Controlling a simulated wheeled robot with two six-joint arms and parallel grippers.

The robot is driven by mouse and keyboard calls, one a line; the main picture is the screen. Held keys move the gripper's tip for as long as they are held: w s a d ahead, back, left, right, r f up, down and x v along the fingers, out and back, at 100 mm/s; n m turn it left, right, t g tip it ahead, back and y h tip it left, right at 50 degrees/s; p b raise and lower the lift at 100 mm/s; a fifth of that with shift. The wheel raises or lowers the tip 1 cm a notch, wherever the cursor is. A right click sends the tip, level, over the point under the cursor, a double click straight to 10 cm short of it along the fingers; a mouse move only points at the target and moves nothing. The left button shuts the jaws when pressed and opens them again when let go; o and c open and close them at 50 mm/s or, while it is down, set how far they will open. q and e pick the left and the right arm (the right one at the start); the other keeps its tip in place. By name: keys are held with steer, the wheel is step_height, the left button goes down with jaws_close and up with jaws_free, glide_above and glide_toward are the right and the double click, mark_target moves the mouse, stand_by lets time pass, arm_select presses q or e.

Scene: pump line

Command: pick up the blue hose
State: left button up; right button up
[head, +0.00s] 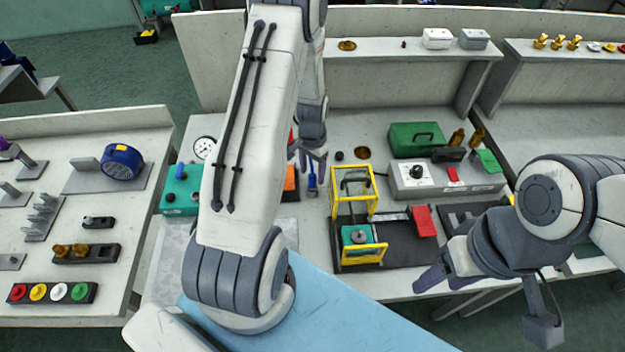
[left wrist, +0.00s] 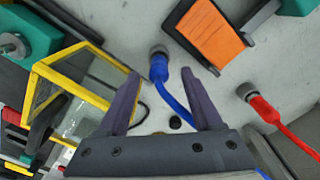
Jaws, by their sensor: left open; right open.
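The blue hose (left wrist: 158,68) has a grey-tipped blue end fitting and a thin blue tube running down between my fingers in the left wrist view. In the head view its blue end (head: 312,184) shows just below my left gripper (head: 311,163). In the left wrist view my left gripper (left wrist: 161,73) is open, with its fingertips on either side of the fitting and apart from it. My left arm hides much of the area in the head view. My right gripper (head: 432,278) is open and empty at the table's front right; its fingers are partly hidden.
A red hose (left wrist: 265,109) lies to the right of the blue one. An orange-topped block (left wrist: 213,38) is close by. A yellow frame (head: 355,192) stands just right of my left gripper. A green pump unit (head: 182,190) stands to the left.

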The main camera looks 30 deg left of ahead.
arm_select(q)
steer(key=shift+f, duration=1.55)
jaws_close()
steer(key=shift+r, duration=0.2)
step_height(320, 180, up, 9)
steer(key=shift+f+b, duration=0.1)
steer(key=shift+b, duration=0.7)
steer(key=shift+r, duration=0.75)
step_height(320, 180, up, 4)
steer(key=p, duration=0.4)
steer(key=shift+r, duration=0.2)
